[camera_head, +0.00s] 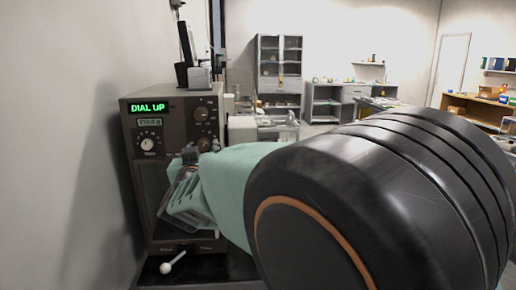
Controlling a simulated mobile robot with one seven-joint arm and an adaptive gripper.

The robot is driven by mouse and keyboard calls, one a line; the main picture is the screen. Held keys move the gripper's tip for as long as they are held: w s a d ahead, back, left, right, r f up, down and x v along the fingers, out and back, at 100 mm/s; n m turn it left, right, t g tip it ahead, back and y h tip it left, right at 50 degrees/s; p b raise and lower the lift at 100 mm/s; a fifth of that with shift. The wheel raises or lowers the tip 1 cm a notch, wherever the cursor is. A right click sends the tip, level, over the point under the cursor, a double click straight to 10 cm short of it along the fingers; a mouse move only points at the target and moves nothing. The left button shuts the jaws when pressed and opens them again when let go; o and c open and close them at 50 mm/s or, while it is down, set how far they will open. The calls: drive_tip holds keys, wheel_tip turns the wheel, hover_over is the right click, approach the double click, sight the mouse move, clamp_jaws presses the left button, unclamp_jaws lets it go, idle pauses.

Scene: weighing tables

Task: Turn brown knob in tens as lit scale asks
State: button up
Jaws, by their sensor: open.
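The brown box-shaped scale (134,222) stands against the wall at left. Its lit green display (148,107) reads "DIAL UP", and a small counter (149,122) below it is too small to read surely. Two dark brownish round knobs, an upper one (202,114) and a lower one (204,144), sit at the right of the front. My gripper (182,177) is open in front of the scale, below the lower knob. I cannot tell whether it touches anything.
A white ball-ended lever (174,262) sticks out at the scale's base. Dark items (187,60) stand on top of the scale. My large dark arm link fills the lower right. Cabinets (279,70) and shelves stand far behind, with benches at right.

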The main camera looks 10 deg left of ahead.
drive_tip(key=shift+c, duration=0.3)
clamp_jaws()
drive_tip(key=shift+m, duration=0.3)
drive_tip(key=shift+f+m+b, duration=0.1)
drive_tip(key=shift+m+b, duration=0.85)
drive_tip(key=shift+m, duration=0.25)
drive_tip(key=shift+m+b, duration=0.6)
drive_tip(key=shift+m, duration=0.7)
drive_tip(key=shift+o, duration=0.3)
unclamp_jaws()
